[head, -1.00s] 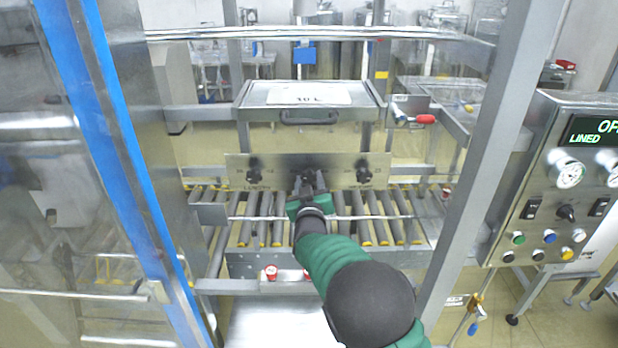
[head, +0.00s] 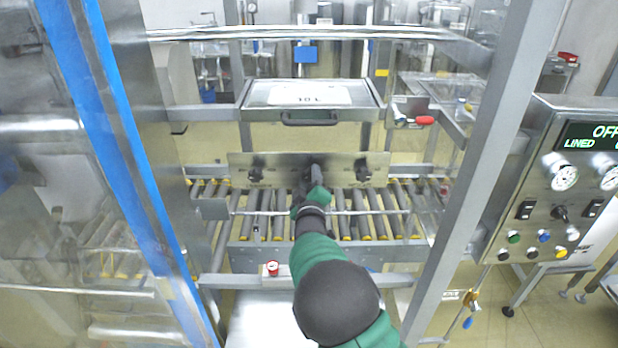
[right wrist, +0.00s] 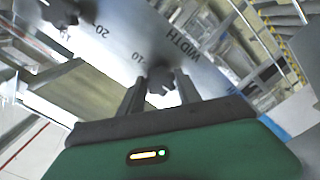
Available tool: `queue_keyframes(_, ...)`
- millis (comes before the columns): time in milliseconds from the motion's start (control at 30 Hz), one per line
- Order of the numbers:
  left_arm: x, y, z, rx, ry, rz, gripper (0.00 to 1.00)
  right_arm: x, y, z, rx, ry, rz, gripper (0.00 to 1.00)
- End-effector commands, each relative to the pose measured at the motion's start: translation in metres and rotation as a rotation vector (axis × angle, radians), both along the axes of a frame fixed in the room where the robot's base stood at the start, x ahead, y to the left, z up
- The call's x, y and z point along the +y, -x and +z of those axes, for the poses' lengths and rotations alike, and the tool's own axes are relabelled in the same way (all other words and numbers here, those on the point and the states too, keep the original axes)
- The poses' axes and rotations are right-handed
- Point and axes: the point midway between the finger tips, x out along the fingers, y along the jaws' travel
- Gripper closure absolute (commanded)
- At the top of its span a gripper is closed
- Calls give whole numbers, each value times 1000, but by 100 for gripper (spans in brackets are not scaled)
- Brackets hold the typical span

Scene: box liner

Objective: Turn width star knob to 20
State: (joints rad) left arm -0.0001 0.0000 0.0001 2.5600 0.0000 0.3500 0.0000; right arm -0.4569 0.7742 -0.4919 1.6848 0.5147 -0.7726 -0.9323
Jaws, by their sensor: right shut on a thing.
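A flat metal plate (head: 337,171) carries dark star knobs in the head view. The middle star knob (right wrist: 160,77) sits between my right gripper's fingers in the right wrist view. My right gripper (head: 315,181) is shut on this knob, and it hides most of it in the head view. In the right wrist view the plate (right wrist: 119,44) shows the word WIDTH, a 10 near the held knob, and a 20 farther left. I cannot read a pointer on the knob. My left gripper is not in view.
Another knob (head: 257,168) is at the plate's left and one (head: 363,169) at its right. Rollers (head: 392,213) lie below, with a thin rail across them. A slanted metal post (head: 470,150) and a control panel (head: 562,185) stand on the right.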

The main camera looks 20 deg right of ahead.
Motion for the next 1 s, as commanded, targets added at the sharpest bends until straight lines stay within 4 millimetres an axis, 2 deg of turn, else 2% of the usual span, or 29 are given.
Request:
queue_keyframes(400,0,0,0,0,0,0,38,-1,1,-5,12,9,-2,100)
queue_keyframes(433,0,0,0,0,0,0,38,-1,1,-5,12,9,-2,58)
queue_keyframes(600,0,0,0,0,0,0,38,-1,1,-4,10,8,-2,38)
queue_keyframes(1000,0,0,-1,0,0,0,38,-3,0,-3,7,7,0,38)
